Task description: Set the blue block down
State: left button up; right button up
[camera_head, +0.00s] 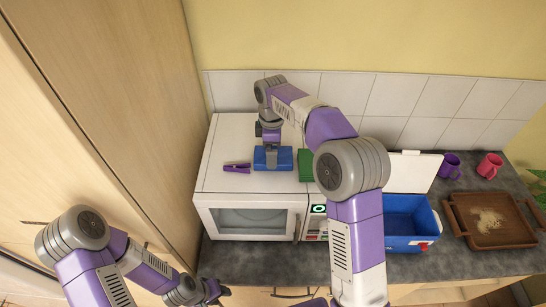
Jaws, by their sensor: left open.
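A blue block (260,160) is at the top of the white microwave (222,180), between a purple clothespin-like item and a green block. My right gripper (272,156) points down at the blue block, with one finger in front of the block's near side. The far finger is hidden, so I cannot tell whether the jaws grip it. The block looks level and at or very near the microwave top. My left gripper (218,292) is open and empty, low in front of the counter edge, far from the block.
The purple item (237,168) and green block (305,165) sit close on either side. To the right are an open blue box (408,243), a brown tray (489,240), a purple mug (449,166) and a pink mug (489,166). A tall wooden cabinet (130,90) bounds the left.

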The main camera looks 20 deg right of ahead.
notch_tip(320, 180, down, 2)
jog(key=shift+s+f+b, duration=0.1)
jog(key=shift+s+b, duration=0.05)
jog(key=shift+b, duration=0.85)
jog(key=shift+f, duration=0.25)
jog(key=shift+r, duration=0.1)
jog(key=shift+c, duration=0.2)
jog(key=shift+c, duration=1.1)
jog(key=c, duration=0.9)
notch_tip(320, 180, up, 10)
jog(key=shift+p, duration=0.35)
